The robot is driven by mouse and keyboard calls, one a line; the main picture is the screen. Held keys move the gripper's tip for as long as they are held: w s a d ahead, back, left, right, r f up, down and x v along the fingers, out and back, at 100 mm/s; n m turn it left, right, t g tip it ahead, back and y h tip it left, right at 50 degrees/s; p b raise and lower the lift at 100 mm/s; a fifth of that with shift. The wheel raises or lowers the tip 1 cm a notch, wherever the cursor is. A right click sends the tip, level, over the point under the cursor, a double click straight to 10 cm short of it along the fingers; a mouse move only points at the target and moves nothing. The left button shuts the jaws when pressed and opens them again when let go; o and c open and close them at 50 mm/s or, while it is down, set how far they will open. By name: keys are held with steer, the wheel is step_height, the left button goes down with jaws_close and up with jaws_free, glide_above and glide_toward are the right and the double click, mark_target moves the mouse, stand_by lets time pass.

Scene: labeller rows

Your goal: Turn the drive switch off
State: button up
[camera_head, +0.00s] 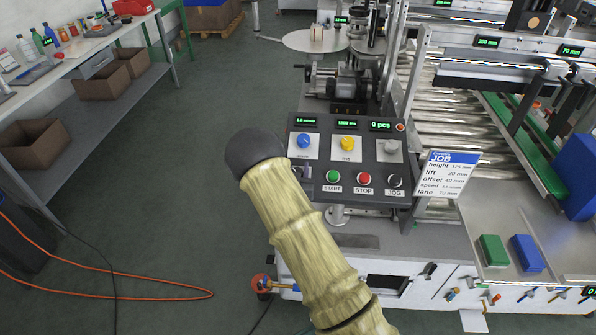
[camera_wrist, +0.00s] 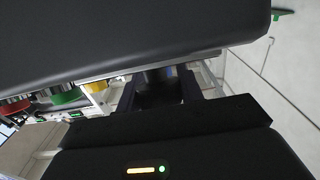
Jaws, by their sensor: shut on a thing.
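The control panel (camera_head: 347,160) shows in the head view with blue, yellow and grey knobs above a green START button, a red STOP button and a black JOG button. No label reading drive switch is legible. In the wrist view my gripper (camera_wrist: 158,88) is shut on a small dark part between its fingers. What that part is cannot be made out. A red button (camera_wrist: 14,106), a green button (camera_wrist: 65,96) and a yellow knob (camera_wrist: 97,87) show to its left.
A large dark surface (camera_wrist: 130,35) lies close above my gripper in the wrist view. A job card (camera_head: 447,172) stands at the panel's right. Green and blue blocks (camera_head: 510,252) lie on the machine's right deck. An orange cable (camera_head: 110,296) crosses the floor at left.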

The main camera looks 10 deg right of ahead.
steer(key=shift+y, duration=0.3)
steer(key=o, duration=1)
steer(key=shift+s, duration=0.1)
steer(key=b+v, duration=0.3)
steer(key=v, duration=1.4)
steer(key=shift+f, duration=0.15)
steer(key=shift+a, duration=0.1)
